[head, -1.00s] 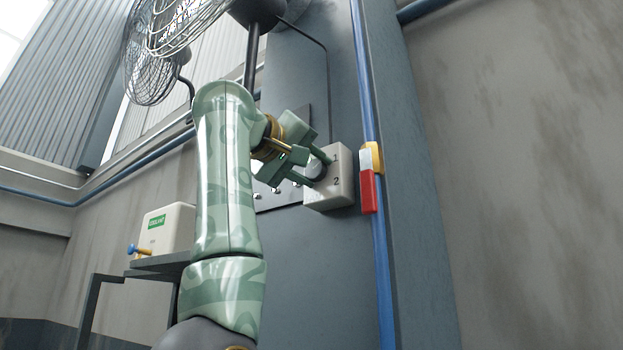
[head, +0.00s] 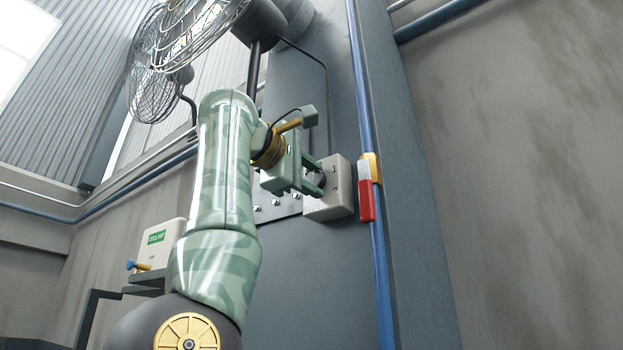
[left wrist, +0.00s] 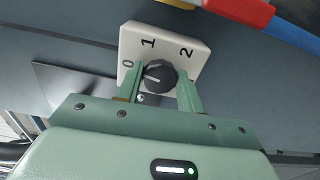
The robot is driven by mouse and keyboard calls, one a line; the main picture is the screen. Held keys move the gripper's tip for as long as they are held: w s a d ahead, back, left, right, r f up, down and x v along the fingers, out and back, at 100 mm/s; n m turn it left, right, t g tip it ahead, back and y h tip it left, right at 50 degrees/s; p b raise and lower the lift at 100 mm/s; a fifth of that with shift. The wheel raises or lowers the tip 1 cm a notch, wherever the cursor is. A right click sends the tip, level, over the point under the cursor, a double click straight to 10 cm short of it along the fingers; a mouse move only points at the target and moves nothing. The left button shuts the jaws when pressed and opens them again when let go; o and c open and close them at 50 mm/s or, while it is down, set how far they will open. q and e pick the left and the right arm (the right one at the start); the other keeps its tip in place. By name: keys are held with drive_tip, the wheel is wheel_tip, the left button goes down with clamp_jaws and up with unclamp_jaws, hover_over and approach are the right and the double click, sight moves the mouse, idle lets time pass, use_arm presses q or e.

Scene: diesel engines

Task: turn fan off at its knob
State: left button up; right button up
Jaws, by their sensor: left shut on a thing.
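The fan's control box (head: 341,190) is a pale box on the grey column, and it also shows in the left wrist view (left wrist: 190,60). Its round dark knob (left wrist: 159,75) carries a pale mark that points to the left, near the 0 side; 1 and 2 are also printed on the box. My left gripper (head: 317,183) is shut on the knob, with one finger on each side of it in the left wrist view (left wrist: 160,88). The wire-cage fan (head: 205,25) is above my arm. My right gripper is out of view.
A coolant box (head: 160,243) stands on a dark stand at left. A second fan (head: 152,95) hangs behind.

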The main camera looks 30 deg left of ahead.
use_arm(q)
drive_tip(key=shift+n, duration=0.9)
drive_tip(key=o, duration=1)
drive_tip(key=shift+a, duration=0.15)
drive_tip(key=shift+s, duration=0.2)
drive_tip(key=shift+s+f+b, duration=0.1)
drive_tip(key=shift+s+b, duration=0.2)
drive_tip(key=shift+b, duration=0.05)
drive_tip(key=s+b, duration=0.1)
drive_tip(key=s, duration=0.4)
drive_tip(key=s+b, duration=0.2)
drive_tip(key=s, duration=0.3)
drive_tip(key=s+a+b, duration=0.1)
drive_tip(key=s, duration=0.4)
drive_tip(key=shift+s+a, duration=0.1)
drive_tip(key=shift+s, duration=0.15)
drive_tip(key=shift+w, duration=0.1)
